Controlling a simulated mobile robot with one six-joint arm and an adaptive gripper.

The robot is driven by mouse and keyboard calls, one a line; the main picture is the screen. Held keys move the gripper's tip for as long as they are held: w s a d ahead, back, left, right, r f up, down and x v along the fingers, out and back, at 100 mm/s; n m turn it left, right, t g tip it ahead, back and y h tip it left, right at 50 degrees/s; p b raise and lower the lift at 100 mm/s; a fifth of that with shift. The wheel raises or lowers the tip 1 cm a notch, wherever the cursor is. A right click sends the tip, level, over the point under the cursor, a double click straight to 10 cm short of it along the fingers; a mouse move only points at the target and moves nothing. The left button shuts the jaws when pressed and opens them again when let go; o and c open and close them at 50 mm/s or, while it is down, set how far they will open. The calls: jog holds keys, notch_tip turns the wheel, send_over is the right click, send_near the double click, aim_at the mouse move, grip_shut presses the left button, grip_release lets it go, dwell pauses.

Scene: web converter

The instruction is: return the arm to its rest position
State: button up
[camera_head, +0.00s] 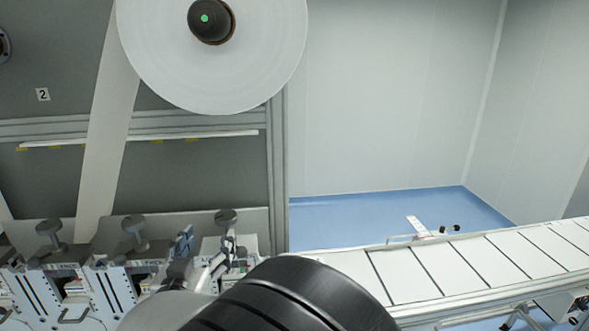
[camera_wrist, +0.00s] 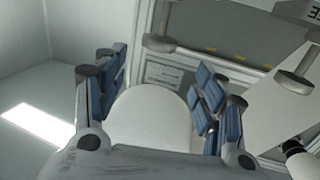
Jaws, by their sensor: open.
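My gripper (camera_wrist: 160,82) shows in the wrist view with its blue-padded fingers spread wide apart. It is open, and nothing is clamped between the pads. A smooth white rounded surface (camera_wrist: 150,125) lies behind the gap between the fingers; I cannot tell what it is or how far off. In the head view, parts of my gripper (camera_head: 206,252) show low left of centre, in front of the machine's lower units. My dark arm link hides part of that area.
A large white roll (camera_head: 260,60) hangs on a dark spindle (camera_head: 211,20) at the upper left, with a white web (camera_head: 108,130) running down. Clamp knobs (camera_head: 134,228) stand below. A white conveyor (camera_head: 480,262) lies at the right.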

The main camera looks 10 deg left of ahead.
jog(key=d+r+n+g+y+b, duration=0.1)
jog(key=d+r+g+y, duration=0.15)
jog(key=d, duration=0.35)
jog(key=d+r+n+g+y+b, duration=0.1)
jog(key=d+g+y, duration=0.15)
jog(key=d, duration=0.45)
jog(key=s+d+f+m+g+h, duration=0.1)
jog(key=s+d+f+g, duration=0.3)
jog(key=s+d, duration=0.8)
jog(key=s+d+f+g+h+b, duration=0.1)
jog(key=s+d+f+g+h, duration=0.3)
jog(key=s+d+f, duration=0.3)
jog(key=s+d, duration=0.5)
jog(key=s, duration=0.1)
jog(key=shift+s+d+f+m, duration=0.2)
jog(key=shift+s+d+m, duration=0.1)
jog(key=shift+m, duration=0.1)
jog(key=shift+c, duration=0.4)
